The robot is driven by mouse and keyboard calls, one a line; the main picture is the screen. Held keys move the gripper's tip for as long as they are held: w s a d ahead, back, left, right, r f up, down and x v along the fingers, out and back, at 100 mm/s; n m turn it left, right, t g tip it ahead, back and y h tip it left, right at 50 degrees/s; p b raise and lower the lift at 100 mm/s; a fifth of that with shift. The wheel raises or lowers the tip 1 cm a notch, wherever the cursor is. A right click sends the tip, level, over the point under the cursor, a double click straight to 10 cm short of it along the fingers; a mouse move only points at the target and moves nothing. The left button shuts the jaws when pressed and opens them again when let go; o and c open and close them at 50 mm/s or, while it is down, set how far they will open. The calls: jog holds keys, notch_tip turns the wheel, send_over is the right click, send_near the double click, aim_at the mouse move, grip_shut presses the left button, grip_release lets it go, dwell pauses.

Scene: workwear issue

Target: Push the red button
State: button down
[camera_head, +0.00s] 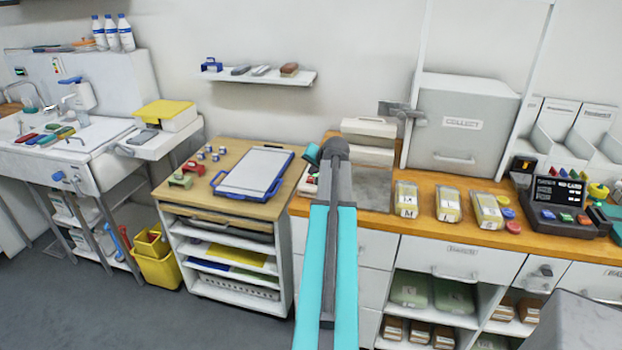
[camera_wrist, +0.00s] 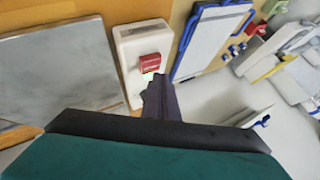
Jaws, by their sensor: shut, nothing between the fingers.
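The red button (camera_wrist: 150,62) is a small red block on a white box (camera_wrist: 130,38) in the wrist view. A pale green patch shows just below the button. My gripper (camera_wrist: 158,92) is shut and empty, its dark fingertips right by the button's lower edge. I cannot tell whether they touch it. In the head view the white box (camera_head: 309,187) sits at the worktop's left end, mostly hidden behind my arm. The teal body of my gripper (camera_head: 312,154) shows above it; the fingertips are hidden there.
A grey plate (camera_wrist: 60,65) lies beside the box in the wrist view. A blue-framed clipboard (camera_head: 256,172) lies on the lower wooden cart to the left. Packets (camera_head: 448,204), coloured discs (camera_head: 513,227) and a card terminal (camera_head: 560,203) stand on the worktop to the right.

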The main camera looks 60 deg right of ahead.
jog(key=shift+f+b, duration=0.35)
jog(key=shift+f, duration=0.3)
dwell(1.0)
jog(key=shift+r, duration=0.15)
jog(key=shift+r+p, duration=0.3)
jog(key=shift+r, duration=0.2)
jog(key=shift+r, duration=0.1)
jog(key=shift+r+p, duration=1.6)
jog(key=shift+r, duration=1.35)
